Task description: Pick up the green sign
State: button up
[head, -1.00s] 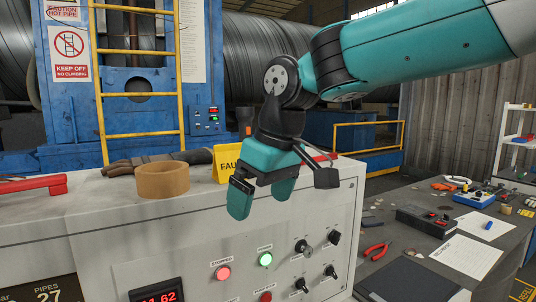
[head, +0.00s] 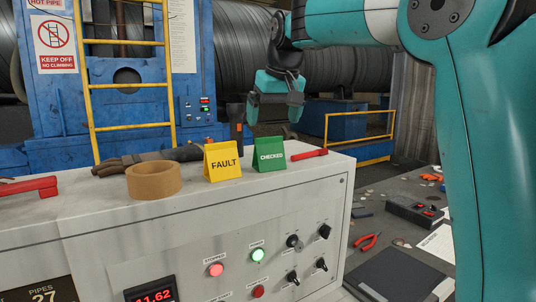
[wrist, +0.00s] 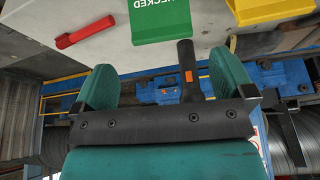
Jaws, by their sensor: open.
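The green sign (head: 269,153), a small tent-shaped card reading CHECKED, stands upright on top of the pale control cabinet. It also shows at the top of the wrist view (wrist: 163,22), upside down and partly cut off by the frame edge. My gripper (head: 274,112) appears above the sign in the head view, with its two teal fingers spread apart and nothing between them. In the wrist view, the sign lies past the open fingertips (wrist: 165,78), apart from them. The exact distance to it is hard to tell.
A yellow FAULT sign (head: 222,161) stands close left of the green one. A red-handled object (head: 309,154) lies to its right. A dark upright tool (head: 236,118) is behind. A tape roll (head: 153,180) and gloves (head: 150,158) lie further left on the cabinet (head: 90,215).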

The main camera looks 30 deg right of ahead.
aim_at(268, 144)
jog(key=shift+p+x, duration=1.3)
jog(key=shift+x, duration=2.8)
jog(key=shift+s+a, duration=0.1)
jog(key=shift+s, duration=0.1)
jog(key=c, duration=0.9)
